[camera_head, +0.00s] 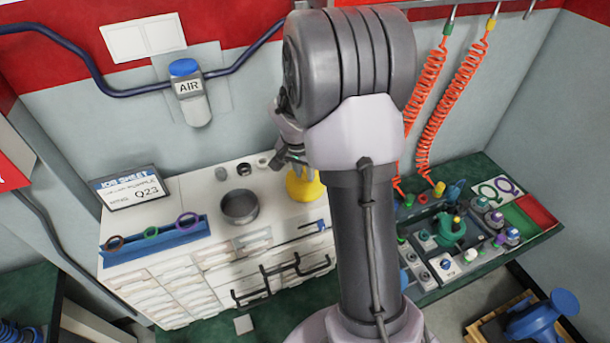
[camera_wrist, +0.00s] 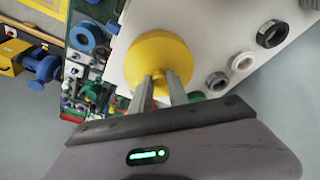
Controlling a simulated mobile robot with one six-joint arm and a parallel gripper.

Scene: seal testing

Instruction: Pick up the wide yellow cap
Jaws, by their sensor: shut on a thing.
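The wide yellow cap (camera_head: 304,186) is at the right rear part of the white cabinet top, partly hidden by my arm in the head view. In the wrist view the yellow cap (camera_wrist: 158,58) is a broad round disc with a narrower stem toward me. My gripper (camera_wrist: 162,82) is shut on that stem, one finger on each side. In the head view my gripper (camera_head: 292,158) is just above the cap. I cannot tell whether the cap touches the cabinet top.
The white cabinet top (camera_head: 190,190) also bears a dark metal ring (camera_head: 239,207), several small rings and a blue rack (camera_head: 156,242) with coloured rings. A sign (camera_head: 130,189) stands at its left. A green bench (camera_head: 478,235) with fittings lies to the right, below orange coiled hoses (camera_head: 428,95).

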